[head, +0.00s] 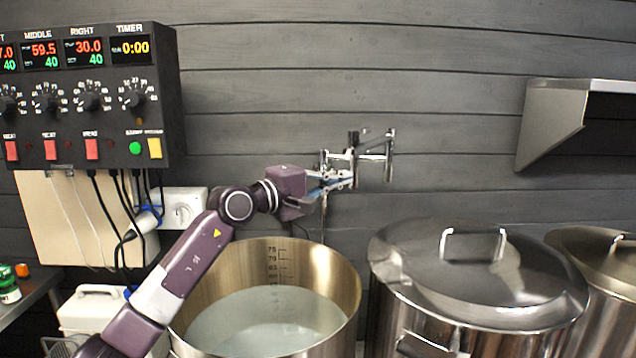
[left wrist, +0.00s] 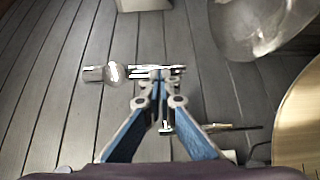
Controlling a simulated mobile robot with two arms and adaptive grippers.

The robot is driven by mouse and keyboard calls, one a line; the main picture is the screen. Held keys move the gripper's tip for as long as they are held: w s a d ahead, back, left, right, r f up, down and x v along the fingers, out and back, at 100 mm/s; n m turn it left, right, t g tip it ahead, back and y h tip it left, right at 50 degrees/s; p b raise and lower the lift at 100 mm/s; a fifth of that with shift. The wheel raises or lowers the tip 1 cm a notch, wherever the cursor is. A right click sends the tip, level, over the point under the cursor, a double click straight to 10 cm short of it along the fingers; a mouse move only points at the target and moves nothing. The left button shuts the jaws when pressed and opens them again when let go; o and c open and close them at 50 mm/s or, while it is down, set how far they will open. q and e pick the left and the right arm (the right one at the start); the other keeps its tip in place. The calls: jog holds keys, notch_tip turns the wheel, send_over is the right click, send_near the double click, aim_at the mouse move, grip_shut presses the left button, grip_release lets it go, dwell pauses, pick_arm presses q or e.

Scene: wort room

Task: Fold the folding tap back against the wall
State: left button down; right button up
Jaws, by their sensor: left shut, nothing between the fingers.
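The folding tap (head: 376,150) is a chrome, jointed tap on the dark plank wall, above and behind the gap between the open pot and the lidded pot. Its outer pipe hangs downward at the right end. My left gripper (head: 346,179) is shut and empty, its fingertips at the tap's left part, overlapping it in the picture. In the left wrist view the shut fingertips (left wrist: 159,84) lie in front of the chrome tap (left wrist: 118,73), whose round end points left. I cannot tell whether they touch it. My right gripper is in neither view.
The open pot (head: 352,275) with clear liquid stands below my left arm. A lidded steel pot (head: 425,290) stands to its right, another (head: 605,300) beyond. A control box (head: 165,100) hangs at the left. A steel shelf (head: 548,120) juts out at the right.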

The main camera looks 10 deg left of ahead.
aim_at(356, 176)
pick_arm(q)
jog(key=shift+w+d+r, duration=0.1)
jog(key=shift+w+d, duration=0.2)
jog(key=shift+d, duration=0.35)
jog(key=shift+w+d+r, duration=0.1)
jog(key=shift+w+d, duration=0.2)
jog(key=shift+d, duration=0.3)
jog(key=shift+w+d+f, duration=0.1)
jog(key=shift+w+d, duration=0.05)
jog(key=shift+d, duration=0.1)
